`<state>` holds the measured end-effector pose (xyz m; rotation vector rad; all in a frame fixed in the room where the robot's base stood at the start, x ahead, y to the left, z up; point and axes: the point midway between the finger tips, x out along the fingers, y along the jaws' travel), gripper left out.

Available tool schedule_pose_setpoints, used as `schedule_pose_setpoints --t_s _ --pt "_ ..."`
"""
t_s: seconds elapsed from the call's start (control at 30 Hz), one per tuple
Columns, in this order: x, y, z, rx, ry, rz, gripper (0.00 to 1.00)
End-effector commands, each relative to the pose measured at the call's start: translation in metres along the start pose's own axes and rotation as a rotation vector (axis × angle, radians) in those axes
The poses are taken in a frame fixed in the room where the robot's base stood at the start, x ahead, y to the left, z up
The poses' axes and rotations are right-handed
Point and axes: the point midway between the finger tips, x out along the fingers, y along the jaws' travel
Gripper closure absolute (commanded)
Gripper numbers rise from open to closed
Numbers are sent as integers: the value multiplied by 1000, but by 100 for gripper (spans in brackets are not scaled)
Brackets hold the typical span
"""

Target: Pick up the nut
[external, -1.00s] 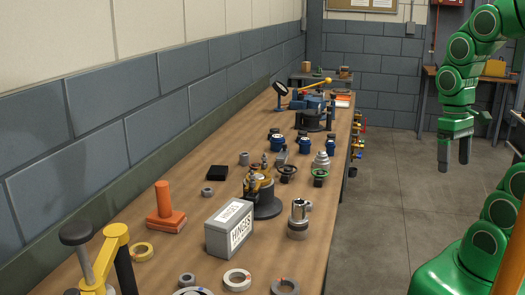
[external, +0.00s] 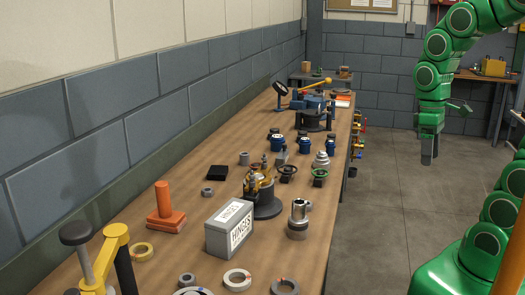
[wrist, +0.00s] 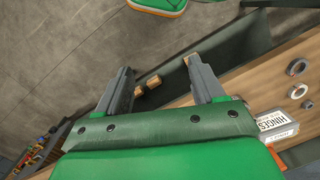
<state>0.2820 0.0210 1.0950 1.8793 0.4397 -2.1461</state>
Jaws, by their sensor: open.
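Small grey nut-like rings lie on the long wooden bench. One grey ring (external: 207,191) is left of the middle, near a black block, and another grey piece (external: 187,280) is at the near end. I cannot tell for sure which is the nut. My gripper (external: 428,152) hangs over the floor, right of the bench and well apart from it, fingers pointing down. In the wrist view my gripper (wrist: 158,66) has its fingers spread with nothing between them.
The bench (external: 185,248) carries a grey HINGES box (external: 229,229), a clamp fixture (external: 262,192), a metal fitting (external: 298,218), an orange stamp-like piece (external: 165,207), and blue valves (external: 305,144). Valve handles stick out along its right edge. The floor (external: 385,215) beside it is clear.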

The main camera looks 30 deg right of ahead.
Motion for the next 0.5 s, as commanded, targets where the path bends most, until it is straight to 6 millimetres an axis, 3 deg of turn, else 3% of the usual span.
schedule_pose_setpoints --t_s 0.5 --pt "12 -15 -128 -716 47 -16 32"
